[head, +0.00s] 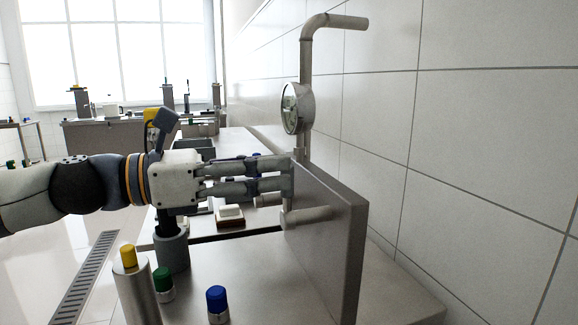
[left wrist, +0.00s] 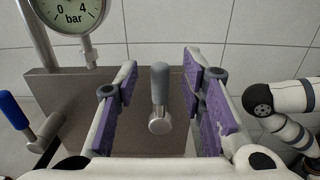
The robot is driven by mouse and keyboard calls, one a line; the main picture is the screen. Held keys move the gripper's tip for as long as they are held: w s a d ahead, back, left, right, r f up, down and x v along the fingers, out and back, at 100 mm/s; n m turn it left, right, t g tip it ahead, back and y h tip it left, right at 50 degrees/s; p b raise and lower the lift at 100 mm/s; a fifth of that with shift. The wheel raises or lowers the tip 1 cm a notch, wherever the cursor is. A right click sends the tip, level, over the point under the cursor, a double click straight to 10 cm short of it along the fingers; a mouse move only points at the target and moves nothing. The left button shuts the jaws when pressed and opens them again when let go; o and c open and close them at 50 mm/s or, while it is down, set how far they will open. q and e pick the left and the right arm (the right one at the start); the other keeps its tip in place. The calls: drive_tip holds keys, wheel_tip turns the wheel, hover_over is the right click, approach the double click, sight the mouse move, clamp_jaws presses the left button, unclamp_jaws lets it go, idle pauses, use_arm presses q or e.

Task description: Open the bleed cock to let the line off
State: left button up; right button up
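A steel panel (head: 338,235) stands upright near the wall. In the left wrist view a grey-handled lever (left wrist: 160,85) on a round metal hub sticks up from the panel (left wrist: 75,88). A blue-handled lever (left wrist: 14,110) sits further left on its own metal stub. I cannot tell by label which is the bleed cock. My left gripper (head: 288,174) is at the panel, its fingers open on either side of the grey handle, with a visible gap on both sides. A round pressure gauge (head: 297,108), marked in bar (left wrist: 72,14), is above; its needle is unclear. My right gripper is not in view.
A bent pipe (head: 308,55) rises above the gauge along the tiled wall. On the bench in front stand a yellow-topped cylinder (head: 136,285), a green-capped piece (head: 163,285) and a blue-capped piece (head: 217,304). More benches with equipment lie behind.

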use_arm(q)
drive_tip(key=x, duration=0.3)
drive_tip(key=shift+d, duration=0.15)
drive_tip(key=shift+c, duration=0.3)
clamp_jaws()
drive_tip(key=shift+r, duration=0.1)
